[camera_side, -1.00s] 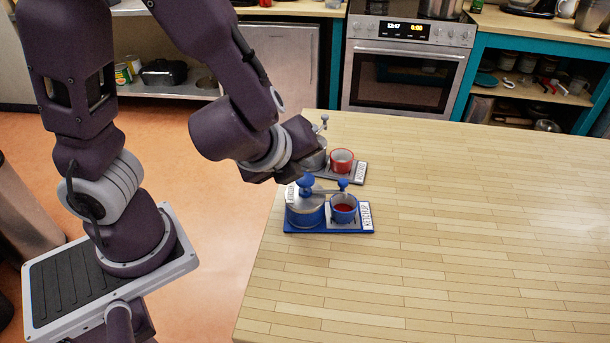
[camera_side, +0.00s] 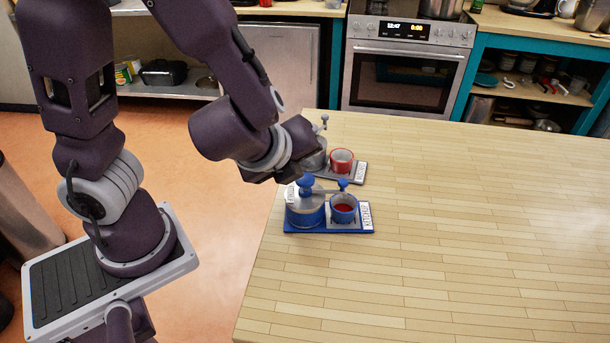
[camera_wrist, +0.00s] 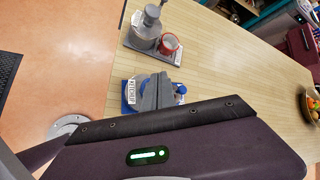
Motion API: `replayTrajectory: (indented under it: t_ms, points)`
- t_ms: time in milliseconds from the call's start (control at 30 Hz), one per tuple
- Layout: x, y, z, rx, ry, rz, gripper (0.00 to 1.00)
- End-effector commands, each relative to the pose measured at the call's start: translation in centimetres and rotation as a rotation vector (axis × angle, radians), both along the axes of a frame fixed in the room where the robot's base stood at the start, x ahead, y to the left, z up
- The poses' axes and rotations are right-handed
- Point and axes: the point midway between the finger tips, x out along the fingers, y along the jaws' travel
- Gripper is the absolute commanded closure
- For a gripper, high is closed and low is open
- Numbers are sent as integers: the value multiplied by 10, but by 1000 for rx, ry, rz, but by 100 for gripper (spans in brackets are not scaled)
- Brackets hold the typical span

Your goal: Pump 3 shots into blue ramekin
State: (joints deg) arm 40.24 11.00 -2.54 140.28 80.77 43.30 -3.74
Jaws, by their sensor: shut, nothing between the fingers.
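The blue ramekin (camera_side: 344,203) stands on the right of a blue tray and has red sauce inside. Beside it on the left is a blue-and-metal pump pot (camera_side: 305,214) with a blue knob (camera_side: 306,181) on top and a spout reaching over the ramekin. My gripper (camera_side: 298,176) is shut and empty, close by the knob in the side view; whether it touches the knob I cannot tell. In the wrist view my closed grey fingers (camera_wrist: 158,92) lie over the blue pump set and hide most of it, including most of the ramekin.
Behind it stands a second tray (camera_side: 346,178) with a metal pump pot (camera_side: 315,157) and a red ramekin (camera_side: 342,160). The wooden counter (camera_side: 470,230) is clear to the right. A fruit bowl (camera_wrist: 312,104) is at the wrist view's right edge.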

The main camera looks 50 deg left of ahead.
Motion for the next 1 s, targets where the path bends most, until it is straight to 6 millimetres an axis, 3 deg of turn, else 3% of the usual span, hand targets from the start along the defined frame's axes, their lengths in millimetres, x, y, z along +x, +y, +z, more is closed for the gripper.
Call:
replayTrajectory:
  t_ms: [1000]
  points:
    - [0, 0, -10, 1, 0, 0, 100]
